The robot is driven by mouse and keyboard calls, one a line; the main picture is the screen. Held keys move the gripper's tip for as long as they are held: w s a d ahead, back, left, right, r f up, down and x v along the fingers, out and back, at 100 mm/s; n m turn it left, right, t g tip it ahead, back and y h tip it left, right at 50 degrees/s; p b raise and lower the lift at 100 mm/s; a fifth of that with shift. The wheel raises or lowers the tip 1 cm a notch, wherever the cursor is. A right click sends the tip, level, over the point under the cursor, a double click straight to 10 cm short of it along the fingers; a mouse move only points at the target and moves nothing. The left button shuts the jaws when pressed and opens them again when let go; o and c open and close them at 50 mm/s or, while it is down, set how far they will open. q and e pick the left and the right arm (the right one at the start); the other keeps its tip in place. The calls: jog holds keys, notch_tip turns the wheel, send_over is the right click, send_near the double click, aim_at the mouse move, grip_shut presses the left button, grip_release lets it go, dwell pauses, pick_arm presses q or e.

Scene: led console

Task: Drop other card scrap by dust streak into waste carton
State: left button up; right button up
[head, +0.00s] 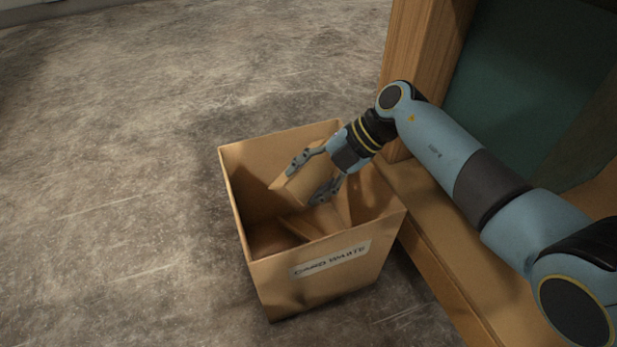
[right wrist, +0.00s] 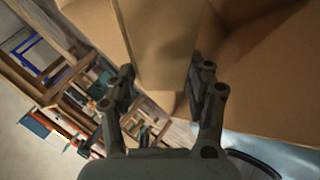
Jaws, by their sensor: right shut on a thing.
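The waste carton (head: 283,278) is an open brown box with a "CARD WASTE" label, standing on the floor in the head view. My right gripper (head: 308,177) reaches into its open top and is shut on a brown card scrap (head: 298,180). The scrap is between the fingers, at about the height of the rim. In the right wrist view the scrap (right wrist: 165,45) stands between the two fingers (right wrist: 160,85). Other brown card pieces (head: 308,224) lie inside the carton below. No dust streak can be made out. My left gripper is not in view.
A wooden cabinet or bench (head: 425,235) stands right beside the carton, with a dark green panel (head: 530,85) behind my right arm. The worn grey floor (head: 110,170) to the left is clear. The right wrist view shows distant shelving (right wrist: 60,80).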

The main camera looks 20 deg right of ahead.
jog(key=o, duration=0.9)
jog(key=v, duration=1.2)
jog(key=shift+f, duration=0.1)
